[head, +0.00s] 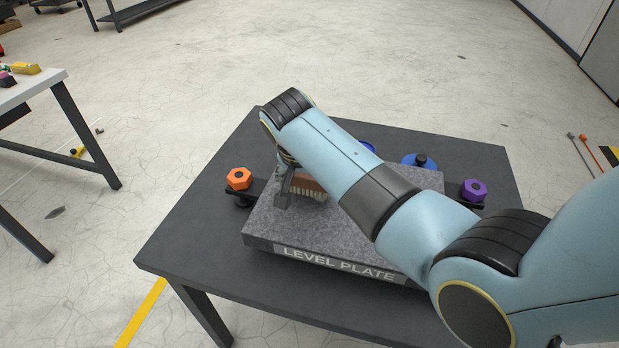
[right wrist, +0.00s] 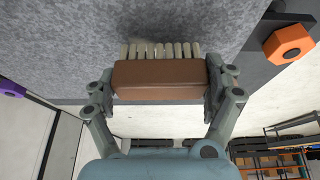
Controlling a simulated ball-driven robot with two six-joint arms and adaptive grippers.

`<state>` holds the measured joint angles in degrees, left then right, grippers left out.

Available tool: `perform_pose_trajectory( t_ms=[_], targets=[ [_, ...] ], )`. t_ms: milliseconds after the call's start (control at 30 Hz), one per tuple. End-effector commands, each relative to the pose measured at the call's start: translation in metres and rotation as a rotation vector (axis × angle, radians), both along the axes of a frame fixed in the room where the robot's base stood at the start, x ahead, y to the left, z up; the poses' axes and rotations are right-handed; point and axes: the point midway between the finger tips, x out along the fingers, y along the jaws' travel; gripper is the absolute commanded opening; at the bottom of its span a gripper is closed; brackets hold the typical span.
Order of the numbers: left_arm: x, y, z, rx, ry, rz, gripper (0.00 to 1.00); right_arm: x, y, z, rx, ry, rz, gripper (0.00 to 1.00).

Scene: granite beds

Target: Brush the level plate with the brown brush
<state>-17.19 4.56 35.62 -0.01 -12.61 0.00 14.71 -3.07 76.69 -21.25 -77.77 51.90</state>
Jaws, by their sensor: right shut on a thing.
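The level plate (head: 290,228) is a speckled grey granite slab with a "LEVEL PLATE" label on its front face, lying on a dark table. My right gripper (head: 294,190) is over the plate's left part, shut on the brown brush (head: 308,184). In the right wrist view the brush (right wrist: 160,80) sits between both fingers of the gripper (right wrist: 162,88), its pale bristles pointing at the grey plate surface (right wrist: 190,25). I cannot tell whether the bristles touch the plate. My forearm hides part of the plate. My left gripper is not in view.
The dark table (head: 190,240) carries an orange hex knob (head: 239,178) left of the plate, a purple hex knob (head: 474,189) to its right and a blue round piece (head: 420,161) behind it. A white-topped table (head: 35,82) stands at left. Open floor lies between.

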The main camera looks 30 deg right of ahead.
Motion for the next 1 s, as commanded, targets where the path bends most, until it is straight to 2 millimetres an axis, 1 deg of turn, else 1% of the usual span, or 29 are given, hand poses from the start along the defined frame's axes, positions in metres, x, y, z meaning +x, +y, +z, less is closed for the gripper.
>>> perform_pose_trajectory(
  t_ms=[233,733,867,1000],
  targets=[
    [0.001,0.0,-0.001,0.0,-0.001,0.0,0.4,0.0,0.0,-0.002,0.0,0.0,0.0,0.6],
    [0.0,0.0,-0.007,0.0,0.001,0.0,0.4,0.0,0.0,-0.014,-0.001,-0.001,0.0,0.6],
    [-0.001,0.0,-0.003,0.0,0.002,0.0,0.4,-0.002,-0.002,-0.012,-0.001,0.001,0.0,0.6],
    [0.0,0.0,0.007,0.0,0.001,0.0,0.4,-0.01,-0.008,-0.01,-0.001,0.003,-0.001,0.6]
  ],
)
